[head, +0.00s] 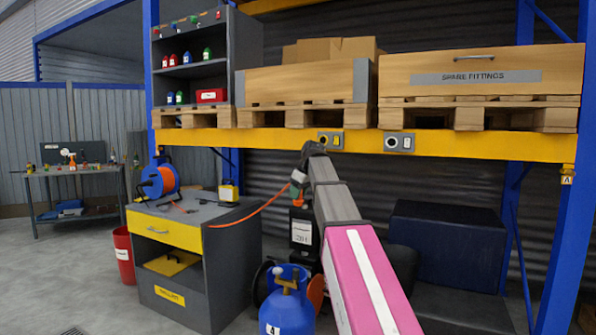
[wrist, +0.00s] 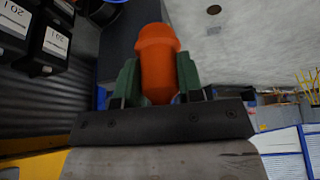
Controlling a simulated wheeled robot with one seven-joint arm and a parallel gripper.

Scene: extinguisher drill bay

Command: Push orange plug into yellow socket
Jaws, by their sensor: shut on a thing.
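The orange plug (wrist: 158,52) is held between the green fingers of my gripper (wrist: 158,82) in the wrist view. In the head view my gripper (head: 299,190) hangs below the end of my arm, with the plug (head: 297,203) small and pointing down. The yellow socket (head: 325,141) is on a grey plate on the yellow shelf beam, above and to the right of my gripper. The plug is apart from the socket. The socket does not clearly show in the wrist view.
A second, grey-white socket (head: 398,142) sits on the beam (head: 480,147) to the right. An orange cable (head: 250,216) runs from the workbench (head: 225,213) towards my gripper. A blue cylinder (head: 287,305) stands below my arm. A cable reel (head: 160,181) is on the bench.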

